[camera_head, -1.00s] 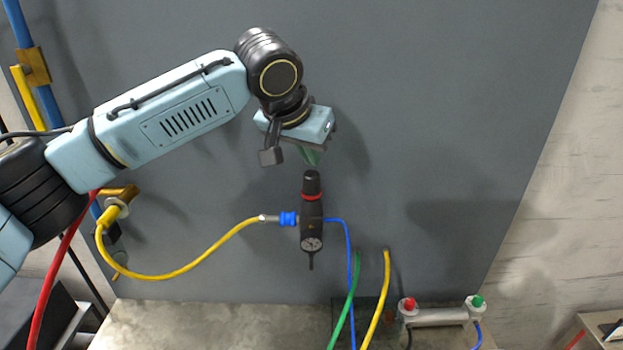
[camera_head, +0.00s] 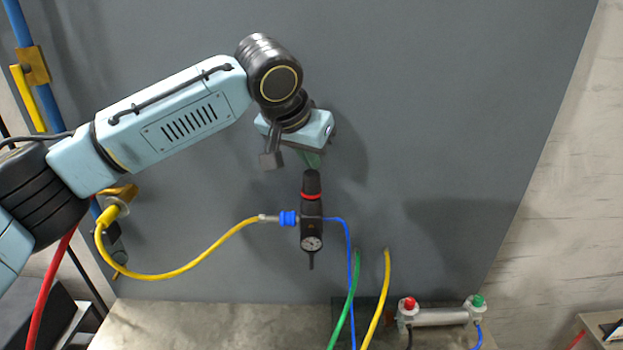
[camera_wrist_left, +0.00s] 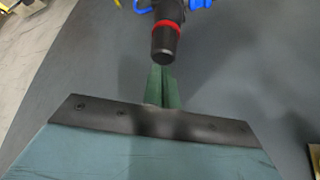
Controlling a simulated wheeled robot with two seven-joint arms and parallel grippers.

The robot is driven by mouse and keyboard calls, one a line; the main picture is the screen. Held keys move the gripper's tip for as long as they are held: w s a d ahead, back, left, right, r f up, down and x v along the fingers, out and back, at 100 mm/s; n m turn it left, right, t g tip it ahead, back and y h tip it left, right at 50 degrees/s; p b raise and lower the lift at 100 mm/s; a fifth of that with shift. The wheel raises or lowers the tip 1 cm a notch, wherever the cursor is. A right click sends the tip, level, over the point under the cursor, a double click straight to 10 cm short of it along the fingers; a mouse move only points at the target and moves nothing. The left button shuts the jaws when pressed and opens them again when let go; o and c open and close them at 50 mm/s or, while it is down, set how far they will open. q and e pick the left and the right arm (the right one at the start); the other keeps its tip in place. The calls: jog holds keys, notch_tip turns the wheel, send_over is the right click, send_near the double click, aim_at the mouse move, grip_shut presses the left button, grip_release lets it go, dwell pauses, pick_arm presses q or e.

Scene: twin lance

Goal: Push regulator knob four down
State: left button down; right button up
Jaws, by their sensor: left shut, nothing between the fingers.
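The regulator (camera_head: 311,225) is mounted upright on the grey panel, with a black knob (camera_head: 312,182) on top, a red ring below the knob and a round gauge lower down. A red band shows under the knob. My left gripper (camera_head: 312,160) is shut and empty, its green fingertips pointing down just above the knob. In the left wrist view the shut green fingers (camera_wrist_left: 164,88) point at the black knob (camera_wrist_left: 165,42), and the tips look very close to its end. Whether they touch cannot be told. My right gripper is not in view.
A yellow hose (camera_head: 180,275) and a blue coupling (camera_head: 288,218) join the regulator's left side. A thin blue hose (camera_head: 349,260) leaves its right. Green and yellow hoses rise below. A bar with red and green buttons (camera_head: 440,314) sits lower right. The panel right of the regulator is clear.

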pick_arm(q)
jog(key=shift+f, duration=0.55)
jog(key=shift+r+p, duration=0.65)
jog(key=shift+r, duration=2.4)
